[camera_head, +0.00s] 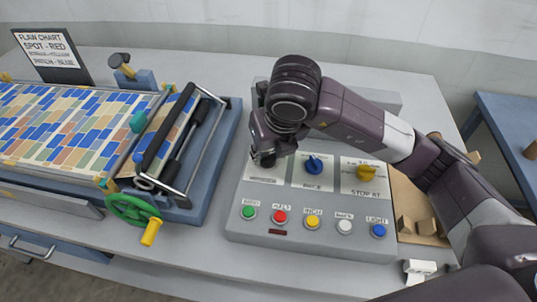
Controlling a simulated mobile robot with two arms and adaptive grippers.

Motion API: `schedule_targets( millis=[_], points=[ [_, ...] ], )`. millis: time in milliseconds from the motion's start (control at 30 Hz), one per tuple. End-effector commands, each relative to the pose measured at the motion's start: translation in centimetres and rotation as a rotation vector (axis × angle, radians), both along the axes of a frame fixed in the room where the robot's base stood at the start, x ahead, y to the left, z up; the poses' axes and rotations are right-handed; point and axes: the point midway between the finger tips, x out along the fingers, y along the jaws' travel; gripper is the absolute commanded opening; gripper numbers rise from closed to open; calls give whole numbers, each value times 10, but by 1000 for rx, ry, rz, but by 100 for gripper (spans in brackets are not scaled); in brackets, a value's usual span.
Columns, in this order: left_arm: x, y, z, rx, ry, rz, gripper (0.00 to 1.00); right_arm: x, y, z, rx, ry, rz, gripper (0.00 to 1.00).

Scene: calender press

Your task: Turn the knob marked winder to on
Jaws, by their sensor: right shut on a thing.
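A grey control panel (300,240) stands on the table with three knob positions in a row. The left label plate (262,180) has blurred lettering that may read winder. My right gripper (264,160) reaches down over this left position, shut on the dark knob there. The gripper hides most of that knob, so its pointing direction cannot be told. A blue knob (314,164) is in the middle and a yellow knob (367,172) is at the right; both are free of the gripper. My left gripper is not in view.
Several coloured push buttons line the panel's front, including a green one (249,212) and a blue one (378,230). A press with rollers and a green handwheel (133,209) is at left. A wooden tray (410,200) with blocks lies right of the panel, under my arm.

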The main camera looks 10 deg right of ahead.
Motion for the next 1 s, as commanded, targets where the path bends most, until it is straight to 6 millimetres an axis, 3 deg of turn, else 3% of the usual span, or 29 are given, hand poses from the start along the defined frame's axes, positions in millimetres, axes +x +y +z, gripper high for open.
schedule_targets(
  millis=[500,533,667,1000],
  points=[
    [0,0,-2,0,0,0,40,1,0,2,2,-4,-24,5],
    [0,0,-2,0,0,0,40,1,0,2,2,-4,-24,30],
    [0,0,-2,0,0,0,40,1,0,1,1,-3,-23,44],
    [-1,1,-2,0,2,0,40,0,0,3,1,-2,-22,47]
  ],
)
